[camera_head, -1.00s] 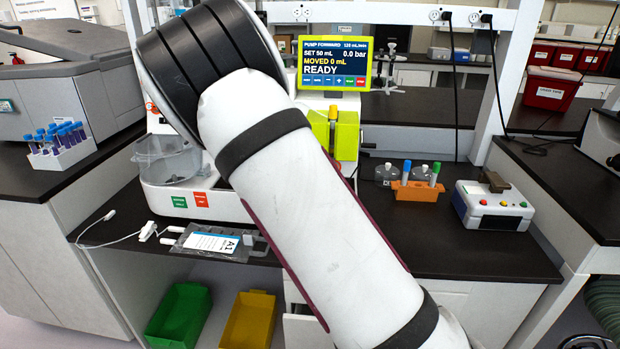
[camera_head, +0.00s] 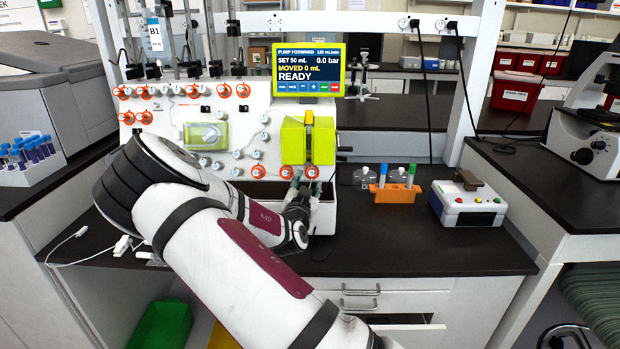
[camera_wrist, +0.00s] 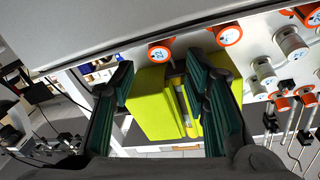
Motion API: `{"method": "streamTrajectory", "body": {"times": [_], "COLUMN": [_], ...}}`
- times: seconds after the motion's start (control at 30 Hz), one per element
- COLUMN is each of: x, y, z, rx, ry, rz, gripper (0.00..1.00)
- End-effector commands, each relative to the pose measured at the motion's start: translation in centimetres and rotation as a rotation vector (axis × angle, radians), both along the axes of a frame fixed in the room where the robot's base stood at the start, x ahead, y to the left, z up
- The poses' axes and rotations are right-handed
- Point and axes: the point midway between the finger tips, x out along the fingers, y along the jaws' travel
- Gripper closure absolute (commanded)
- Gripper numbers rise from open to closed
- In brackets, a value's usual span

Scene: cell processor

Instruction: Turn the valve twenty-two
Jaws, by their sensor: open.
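The cell processor (camera_head: 175,110) is a white panel with many orange-ringed and grey knobs. Valve twenty-two appears to be the rightmost orange-ringed knob (camera_head: 312,172) low on the panel, under the yellow-green pump block (camera_head: 293,143). In the wrist view, whose picture is upside down, an orange-ringed knob (camera_wrist: 160,52) seems to read 22. My gripper (camera_head: 304,187) is just below and in front of that knob. In the wrist view my gripper (camera_wrist: 163,78) is open, with its dark green fingers on either side of the knob's line. Contact cannot be told.
The screen (camera_head: 309,68) reads READY. An orange rack (camera_head: 395,192) with tubes and a button box (camera_head: 465,204) stand to the right on the bench. The front right of the bench (camera_head: 420,255) is clear.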

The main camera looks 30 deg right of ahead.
Motion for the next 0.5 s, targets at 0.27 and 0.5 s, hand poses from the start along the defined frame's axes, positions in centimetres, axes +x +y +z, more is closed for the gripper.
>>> {"method": "streamTrajectory", "body": {"times": [0.27, 0.5], "x": [3.0, 3.7], "y": [-2.7, -3.3], "z": [-0.1, 0.0], "rx": [0.000, 0.001], "ry": [0.000, 0.001], "rz": [0.000, 0.002], "gripper": [0.58, 0.58]}}
